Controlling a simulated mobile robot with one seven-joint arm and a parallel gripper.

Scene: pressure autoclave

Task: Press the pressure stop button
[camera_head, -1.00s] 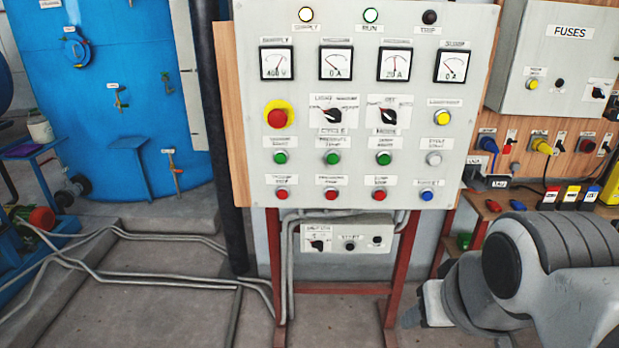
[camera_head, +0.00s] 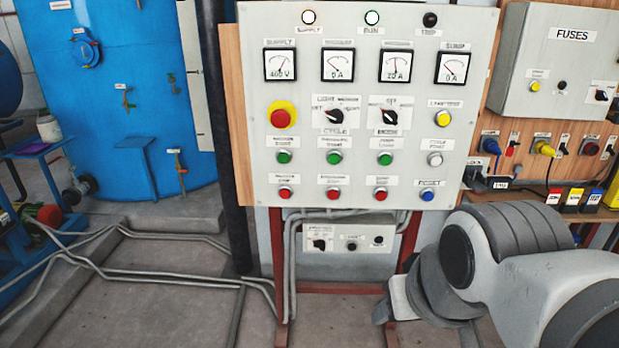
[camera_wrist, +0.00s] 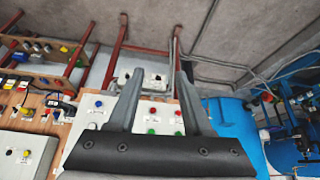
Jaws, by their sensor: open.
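The pressure stop button (camera_head: 333,194) is the second red button from the left in the bottom row of the grey control panel (camera_head: 460,60). Its label is blurred in the head view. In the wrist view the panel appears upside down, and this red button (camera_wrist: 153,110) shows between my fingers. My gripper (camera_wrist: 160,74) is open and empty, its two fingers apart in front of the lower panel. No contact with a button shows. My fingers are not clearly visible in the head view, where my arm fills the lower right.
Close by are another red button (camera_head: 285,193) on the left, a third red button (camera_head: 381,193) on the right and a green button (camera_head: 334,158) above. A small switch box (camera_head: 350,236) and red stand legs lie below. A fuse box (camera_head: 560,60) is at the right.

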